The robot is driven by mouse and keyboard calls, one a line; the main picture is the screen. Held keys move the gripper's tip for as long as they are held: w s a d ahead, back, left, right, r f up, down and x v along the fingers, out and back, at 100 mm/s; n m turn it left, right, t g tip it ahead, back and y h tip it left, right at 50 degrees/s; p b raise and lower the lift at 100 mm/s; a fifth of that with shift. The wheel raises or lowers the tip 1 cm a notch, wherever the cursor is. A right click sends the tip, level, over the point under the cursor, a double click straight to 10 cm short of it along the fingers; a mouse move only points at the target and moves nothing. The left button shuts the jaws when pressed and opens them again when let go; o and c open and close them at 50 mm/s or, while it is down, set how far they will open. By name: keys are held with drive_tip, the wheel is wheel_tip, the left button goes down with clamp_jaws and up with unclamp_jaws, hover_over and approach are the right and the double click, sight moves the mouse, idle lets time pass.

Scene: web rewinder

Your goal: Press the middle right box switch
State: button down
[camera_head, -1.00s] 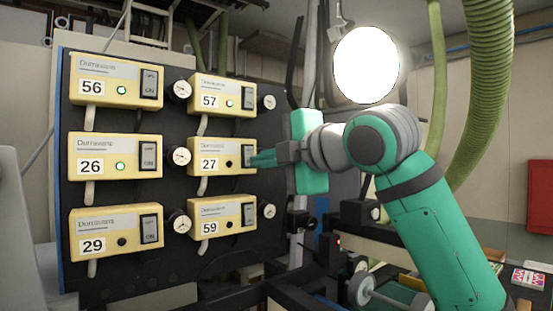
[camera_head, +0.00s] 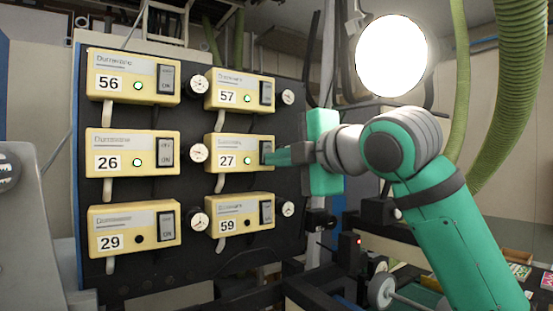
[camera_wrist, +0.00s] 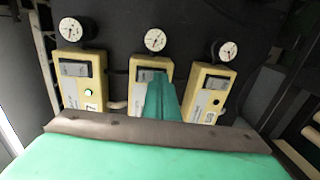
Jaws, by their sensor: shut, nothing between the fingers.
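The middle right box (camera_head: 222,150) is yellow, labelled 27, and its round lamp (camera_head: 247,161) glows green. Its dark rocker switch (camera_head: 266,147) is at the box's right end, partly hidden by my fingertips. My gripper (camera_head: 270,157) is shut and empty, with its green fingertips at the lower part of this switch. They look in contact, but I cannot tell for certain. In the wrist view my fingers (camera_wrist: 160,82) lie over the middle box, just below the top of its switch (camera_wrist: 148,74), and hide its lamp.
Boxes 57 (camera_head: 226,93) and 59 (camera_head: 228,218) sit directly above and below. Boxes 56 (camera_head: 120,75), 26 (camera_head: 120,152) and 29 (camera_head: 120,230) form the left column. Round gauges (camera_head: 199,153) stick out beside the boxes on the dark panel (camera_head: 190,258). Lamps on 29 and 59 are dark.

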drive_tip(key=f+v, duration=0.2)
drive_tip(key=v, duration=1.1)
drive_tip(key=shift+s+f, duration=0.4)
drive_tip(key=shift+s, duration=0.15)
